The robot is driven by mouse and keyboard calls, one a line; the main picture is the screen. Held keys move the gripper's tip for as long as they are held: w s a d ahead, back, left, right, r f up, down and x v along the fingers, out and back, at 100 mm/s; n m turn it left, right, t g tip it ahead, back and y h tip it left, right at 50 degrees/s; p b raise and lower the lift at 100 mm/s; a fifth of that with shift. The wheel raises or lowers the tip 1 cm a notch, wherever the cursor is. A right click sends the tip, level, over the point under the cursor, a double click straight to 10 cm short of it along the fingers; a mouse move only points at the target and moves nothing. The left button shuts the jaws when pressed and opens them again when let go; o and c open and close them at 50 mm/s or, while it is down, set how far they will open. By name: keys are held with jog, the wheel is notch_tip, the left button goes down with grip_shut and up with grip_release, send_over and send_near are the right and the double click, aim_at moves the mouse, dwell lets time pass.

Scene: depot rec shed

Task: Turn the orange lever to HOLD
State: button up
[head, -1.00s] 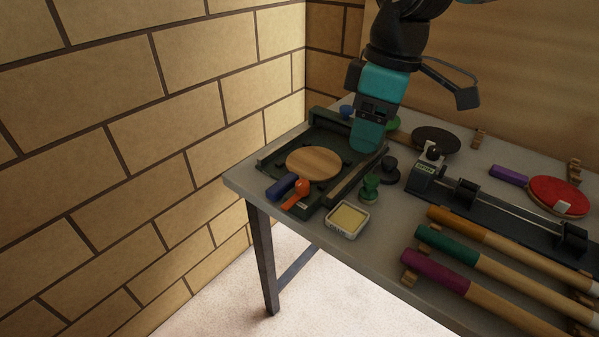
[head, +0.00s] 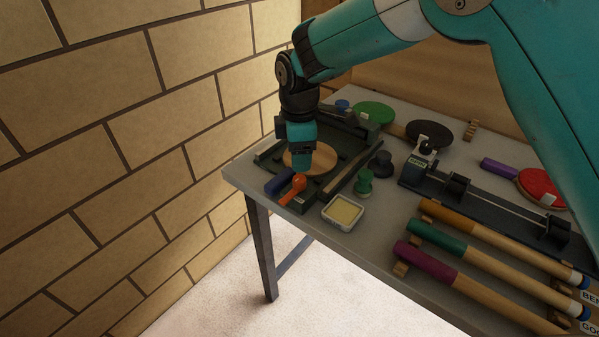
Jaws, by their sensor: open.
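The orange lever (head: 298,183) sits at the front edge of a dark green fixture (head: 330,192) on the near left corner of the table. Its round knob is up and right, and its arm slants down left. My gripper (head: 301,167) is open and points down just above and behind the knob, in front of the round wooden disc (head: 325,158). It hides part of the disc. I cannot tell whether its fingers touch the lever. A small pale marking is by the lever, too small to read, so the HOLD position cannot be made out.
A dark blue block (head: 279,182) is close left of the lever. A square yellow pad (head: 343,210), a green knob-shaped piece (head: 364,182) and a black one (head: 380,163) stand to the right. Several coloured handles lie further right. A brick wall (head: 130,150) bounds the left.

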aim_at(300, 178)
notch_tip(300, 178, down, 7)
jog(key=shift+r+p, duration=0.1)
jog(key=shift+p, duration=0.45)
jog(key=c, duration=0.9)
